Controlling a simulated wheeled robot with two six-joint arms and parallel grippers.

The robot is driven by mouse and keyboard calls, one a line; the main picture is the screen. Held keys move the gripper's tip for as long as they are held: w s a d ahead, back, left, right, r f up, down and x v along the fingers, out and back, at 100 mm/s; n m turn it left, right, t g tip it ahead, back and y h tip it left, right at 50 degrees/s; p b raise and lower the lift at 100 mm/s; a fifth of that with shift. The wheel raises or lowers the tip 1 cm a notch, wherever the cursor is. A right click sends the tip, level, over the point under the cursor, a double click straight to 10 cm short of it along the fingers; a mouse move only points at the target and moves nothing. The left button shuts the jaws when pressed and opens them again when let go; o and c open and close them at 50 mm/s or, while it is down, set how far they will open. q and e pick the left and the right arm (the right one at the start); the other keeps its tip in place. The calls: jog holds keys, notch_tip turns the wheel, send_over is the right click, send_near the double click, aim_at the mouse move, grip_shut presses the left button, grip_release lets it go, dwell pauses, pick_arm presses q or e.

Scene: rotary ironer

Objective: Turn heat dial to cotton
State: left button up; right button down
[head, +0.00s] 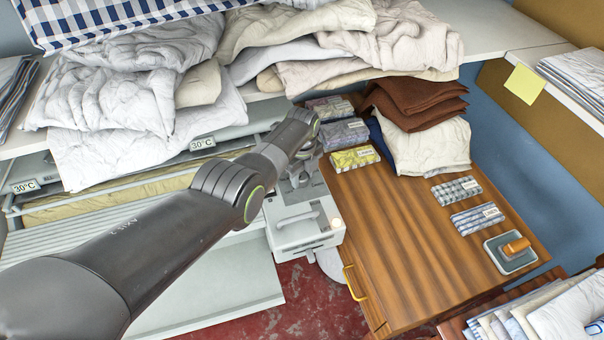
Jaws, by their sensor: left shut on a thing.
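The ironer's pale grey control unit (306,240) stands in the middle of the head view, at the right end of the ironer. It has a bar handle on its front part and a small cream round light or knob (336,224) at its right corner. My left gripper (299,178) points down at the back of the unit's top. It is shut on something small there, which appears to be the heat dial. My own wrist and fingers hide the dial, so its mark and setting cannot be read. My right gripper is not in view.
The ironer's slatted bed (100,235) lies left, under my arm. White and cream linens (130,95) are heaped above it. A wooden cabinet (410,235) on the right bears packets, folded brown cloth (415,100) and a tray (497,259) with an orange-handled item. Red floor shows below.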

aim_at(302, 176)
pick_arm(q)
jog(key=shift+m, duration=0.8)
jog(key=o, duration=1)
jog(key=shift+r, duration=0.15)
jog(key=shift+r+p, duration=0.4)
jog(key=shift+p, duration=0.05)
notch_tip(302, 176, up, 4)
jog(key=shift+r+p, duration=0.1)
jog(key=shift+p, duration=0.9)
jog(key=shift+r, duration=1.15)
